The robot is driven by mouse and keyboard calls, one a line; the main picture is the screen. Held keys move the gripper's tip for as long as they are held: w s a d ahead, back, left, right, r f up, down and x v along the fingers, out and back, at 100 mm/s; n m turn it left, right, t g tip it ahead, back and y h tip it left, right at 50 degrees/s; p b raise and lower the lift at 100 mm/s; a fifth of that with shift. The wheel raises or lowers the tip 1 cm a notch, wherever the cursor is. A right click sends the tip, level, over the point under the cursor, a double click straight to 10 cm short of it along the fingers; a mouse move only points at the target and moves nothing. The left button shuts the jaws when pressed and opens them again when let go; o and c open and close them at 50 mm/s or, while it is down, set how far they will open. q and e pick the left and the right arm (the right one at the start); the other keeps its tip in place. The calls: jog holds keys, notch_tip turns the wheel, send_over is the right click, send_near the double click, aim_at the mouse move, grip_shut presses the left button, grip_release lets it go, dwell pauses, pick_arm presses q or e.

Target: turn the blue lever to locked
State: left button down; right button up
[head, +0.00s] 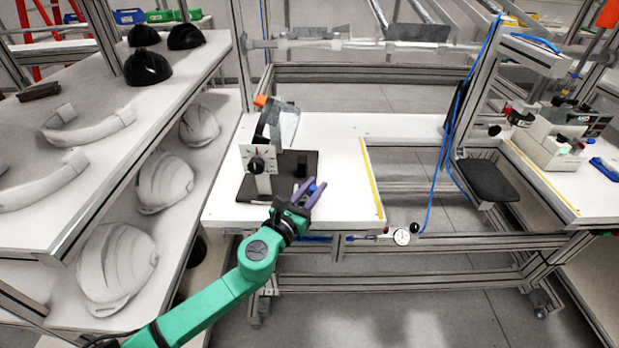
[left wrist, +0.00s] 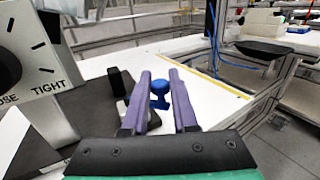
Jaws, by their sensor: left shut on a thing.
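The blue lever (head: 312,187) shows as a small blue spot between the purple fingers of my left gripper (head: 313,189) in the head view. In the left wrist view the lever's round blue knob (left wrist: 170,69) and short stem show between the two fingers (left wrist: 161,80). My left gripper is shut on the lever. The lever's base is hidden, and no locked mark can be read. The dark fixture base (head: 232,188) lies on the white table, with an upright white dial plate (head: 247,156). My right gripper is not in view.
The dial's black knob (left wrist: 15,47) has the word TIGHT beside it, left of my gripper. A black post (left wrist: 121,83) stands close to the left finger. The white table (head: 345,205) is clear to the right. Shelves with helmet shells (head: 165,182) stand left.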

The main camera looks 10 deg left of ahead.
pick_arm(q)
jog(key=y, duration=0.1)
jog(key=n+y+p, duration=0.1)
jog(key=n+y, duration=0.1)
jog(key=shift+w+d+r+t+p, duration=0.3)
jog(key=shift+w+d, duration=0.05)
jog(key=shift+w+n+y, duration=0.2)
jog(key=shift+n+y, duration=0.3)
jog(key=shift+y, duration=0.3)
jog(key=n+y, duration=0.1)
jog(key=y, duration=0.2)
jog(key=shift+w+d+f+n+p, duration=0.2)
jog(key=shift+w+n+p, duration=0.15)
jog(key=shift+n, duration=0.05)
jog(key=n+y, duration=0.1)
jog(key=w+n+g+y+b, duration=0.1)
jog(key=y, duration=0.1)
jog(key=shift+f+y, duration=0.1)
jog(key=shift+y, duration=0.2)
jog(key=shift+w+n+g+y+b, duration=0.3)
jog(key=shift+n+g+y, duration=0.2)
jog(key=shift+n+y, duration=0.35)
jog(key=shift+w+n+g+y+b, duration=0.2)
jog(key=shift+n+g+y+b, duration=0.35)
jog(key=shift+y, duration=0.4)
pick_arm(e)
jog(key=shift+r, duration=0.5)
pick_arm(q)
jog(key=c, duration=0.7)
grip_release()
